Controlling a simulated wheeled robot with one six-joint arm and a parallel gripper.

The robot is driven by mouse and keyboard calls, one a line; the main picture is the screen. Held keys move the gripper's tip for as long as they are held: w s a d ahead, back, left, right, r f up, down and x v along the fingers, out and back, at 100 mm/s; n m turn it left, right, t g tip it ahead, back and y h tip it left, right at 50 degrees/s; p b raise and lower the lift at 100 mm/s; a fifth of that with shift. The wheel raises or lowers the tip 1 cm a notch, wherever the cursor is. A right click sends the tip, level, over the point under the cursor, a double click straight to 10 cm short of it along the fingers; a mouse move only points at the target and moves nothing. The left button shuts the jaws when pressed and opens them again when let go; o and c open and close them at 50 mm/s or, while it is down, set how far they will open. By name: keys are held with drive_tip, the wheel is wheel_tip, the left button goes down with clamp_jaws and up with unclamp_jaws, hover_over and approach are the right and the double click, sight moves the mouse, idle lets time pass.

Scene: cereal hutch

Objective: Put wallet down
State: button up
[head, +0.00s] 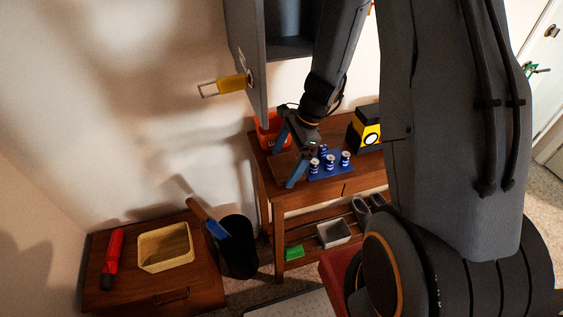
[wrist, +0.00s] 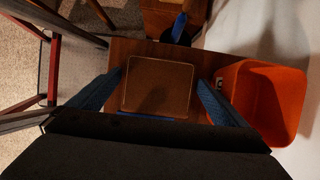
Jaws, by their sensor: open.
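The wallet (wrist: 158,86), a flat brown squarish piece with a paler edge, lies on the wooden table top (wrist: 124,47) in the wrist view. My gripper (wrist: 160,80) is open, with one blue finger on each side of the wallet and a visible gap to both. In the head view my gripper (head: 283,168) is low over the left end of the table (head: 300,197). The wallet is hard to make out there against the brown wood.
An orange bin (head: 265,134) stands close behind my gripper. A blue mat (head: 331,168) with several small blue-and-white cans lies to the right, and a yellow-black box (head: 366,130) stands beyond it. A low cabinet (head: 205,285) with a woven basket (head: 166,248) stands at left.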

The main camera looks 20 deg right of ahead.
drive_tip(key=shift+s, duration=0.1)
drive_tip(key=b+v, duration=0.1)
drive_tip(key=v, duration=1.1)
drive_tip(key=s+a+r+n+t+h, duration=0.1)
drive_tip(key=s+a+n+h, duration=0.1)
drive_tip(key=s+n, duration=0.55)
drive_tip(key=s+a+r+n+h, duration=0.2)
drive_tip(key=s+n+h, duration=0.15)
drive_tip(key=n, duration=0.65)
drive_tip(key=w+d+f+m+y+p, duration=0.1)
drive_tip(key=w+f+m, duration=0.1)
drive_tip(key=m, duration=0.3)
drive_tip(key=w+d+f+m+y+p, duration=0.1)
drive_tip(key=w+f+m+y, duration=0.1)
drive_tip(key=w+m, duration=0.3)
drive_tip(key=w+d+f+m+g+y+p, duration=0.1)
drive_tip(key=w+f+m+y, duration=0.1)
drive_tip(key=m, duration=0.5)
drive_tip(key=shift+w+d+f, duration=0.2)
drive_tip(key=shift+w+f, duration=0.1)
drive_tip(key=shift+w, duration=0.4)
drive_tip(key=shift+w+f+m+y, duration=0.1)
drive_tip(key=shift+f+m+y, duration=0.1)
drive_tip(key=shift+m+y, duration=0.05)
drive_tip(key=shift+w+p+x, duration=0.15)
drive_tip(key=shift+p+x, duration=0.4)
drive_tip(key=shift+x, duration=1.3)
drive_tip(key=shift+w+p+x, duration=0.15)
drive_tip(key=shift+p+x, duration=0.35)
drive_tip(key=shift+x, duration=1.35)
